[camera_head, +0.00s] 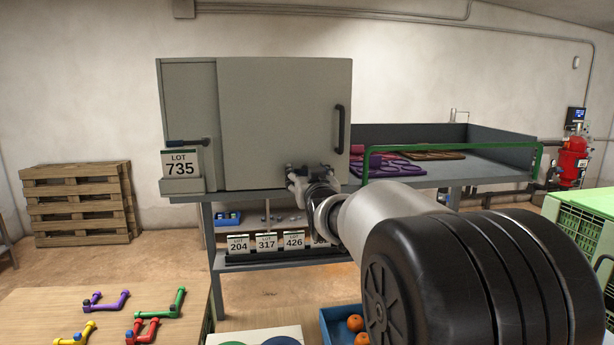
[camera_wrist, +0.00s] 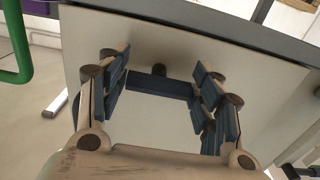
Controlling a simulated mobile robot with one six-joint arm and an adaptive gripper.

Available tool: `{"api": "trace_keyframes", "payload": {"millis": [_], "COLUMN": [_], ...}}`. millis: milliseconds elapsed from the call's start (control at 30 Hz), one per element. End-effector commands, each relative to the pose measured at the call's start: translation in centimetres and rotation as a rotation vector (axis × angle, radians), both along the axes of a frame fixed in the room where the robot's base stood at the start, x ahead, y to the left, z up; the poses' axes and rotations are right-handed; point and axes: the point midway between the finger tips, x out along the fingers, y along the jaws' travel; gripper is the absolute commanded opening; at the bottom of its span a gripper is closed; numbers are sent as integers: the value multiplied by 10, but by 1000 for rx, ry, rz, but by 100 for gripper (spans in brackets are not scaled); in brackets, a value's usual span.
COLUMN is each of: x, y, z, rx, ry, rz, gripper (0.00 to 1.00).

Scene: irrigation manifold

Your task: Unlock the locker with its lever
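The grey locker (camera_head: 285,110) stands on a metal bench, its door closed, with a dark vertical handle (camera_head: 340,130) on the door's right side. A lever with a dark grip (camera_head: 184,142) lies about horizontal on the narrow left panel, above the LOT 735 card (camera_head: 180,163). My gripper (camera_head: 297,178) is in front of the lower right of the door, well right of and below the lever. In the wrist view my gripper (camera_wrist: 160,88) is open, facing a pale flat surface. A small dark round part shows between the fingers; I cannot tell what it belongs to.
A green rail (camera_head: 450,147) and a grey tray table (camera_head: 480,178) stand right of the locker. Lot cards (camera_head: 266,243) line the shelf below. A wooden table (camera_head: 40,305) with coloured pipe pieces is at front left. Pallets (camera_head: 78,205) stand at the left wall.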

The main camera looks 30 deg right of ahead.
Motion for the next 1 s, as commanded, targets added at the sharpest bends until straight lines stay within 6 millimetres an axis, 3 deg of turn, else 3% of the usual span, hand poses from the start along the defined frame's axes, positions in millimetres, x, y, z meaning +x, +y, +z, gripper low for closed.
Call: {"api": "trace_keyframes", "payload": {"millis": [400, 733, 1000], "x": [0, 0, 0], "y": [0, 0, -1], "z": [0, -1, -4], "rx": [0, -49, -218], "ry": [0, 12, 59], "rz": [0, 0, 0], "gripper": [29, 29, 29]}}
